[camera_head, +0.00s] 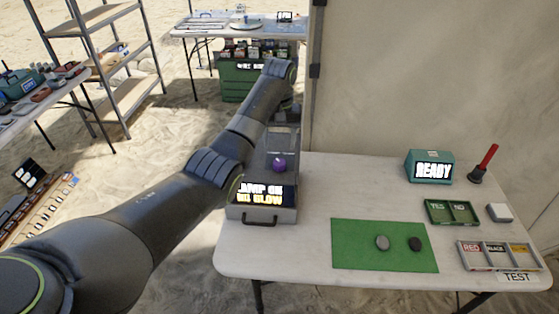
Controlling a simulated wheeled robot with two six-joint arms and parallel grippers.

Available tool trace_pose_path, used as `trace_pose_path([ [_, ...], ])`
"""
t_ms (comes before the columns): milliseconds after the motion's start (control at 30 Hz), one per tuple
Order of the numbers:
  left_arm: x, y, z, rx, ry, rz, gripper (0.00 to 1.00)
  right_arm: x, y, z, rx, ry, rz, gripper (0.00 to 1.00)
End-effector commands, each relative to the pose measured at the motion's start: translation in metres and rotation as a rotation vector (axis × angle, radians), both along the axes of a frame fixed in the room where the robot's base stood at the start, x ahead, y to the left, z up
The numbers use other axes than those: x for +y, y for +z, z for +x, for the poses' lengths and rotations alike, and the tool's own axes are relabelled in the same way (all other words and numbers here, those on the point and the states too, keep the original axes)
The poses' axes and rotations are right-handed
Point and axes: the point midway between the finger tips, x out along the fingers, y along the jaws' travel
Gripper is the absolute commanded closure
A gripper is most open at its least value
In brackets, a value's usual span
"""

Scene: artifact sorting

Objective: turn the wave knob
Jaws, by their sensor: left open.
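A grey box-like device (284,213) stands at the left end of the white table. Its lit front display (262,195) reads partly "AMP GE" and "NO GLOW", with its left end covered by my arm. A purple ball (279,164) sits in the device's upper part. I cannot make out the wave knob; my left arm covers the device's left side. My left gripper (286,116) is at the back of the device, small and partly hidden by my own wrist. It is open, and I cannot tell whether it touches anything. My right gripper is not in view.
On the white table (300,255) are a green mat (345,255) with two stones, a teal READY box (429,167), a YES/NO tray (452,212), a labelled colour tray (500,256) and a red-handled tool (484,164). A beige wall panel (420,70) rises behind.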

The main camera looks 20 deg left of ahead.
Motion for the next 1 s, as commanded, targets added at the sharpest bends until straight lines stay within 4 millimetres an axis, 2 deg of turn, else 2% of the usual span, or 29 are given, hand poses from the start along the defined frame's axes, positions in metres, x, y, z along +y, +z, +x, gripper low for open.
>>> trace_pose_path([
  [100,0.000,-0.024,-0.001,0.005,0.000,0.001,0.44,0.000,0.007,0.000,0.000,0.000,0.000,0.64],
  [300,0.000,-0.056,-0.001,0.004,-0.001,0.000,0.44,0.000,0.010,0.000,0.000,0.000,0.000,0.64],
  [500,0.000,-0.070,0.000,0.000,-0.001,0.001,0.44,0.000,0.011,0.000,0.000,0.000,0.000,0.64],
  [767,0.000,-0.071,0.000,0.000,-0.001,0.001,0.44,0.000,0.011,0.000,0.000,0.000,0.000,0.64],
  [1000,0.000,-0.071,0.000,0.000,-0.001,0.001,0.73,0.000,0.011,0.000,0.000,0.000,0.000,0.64],
])
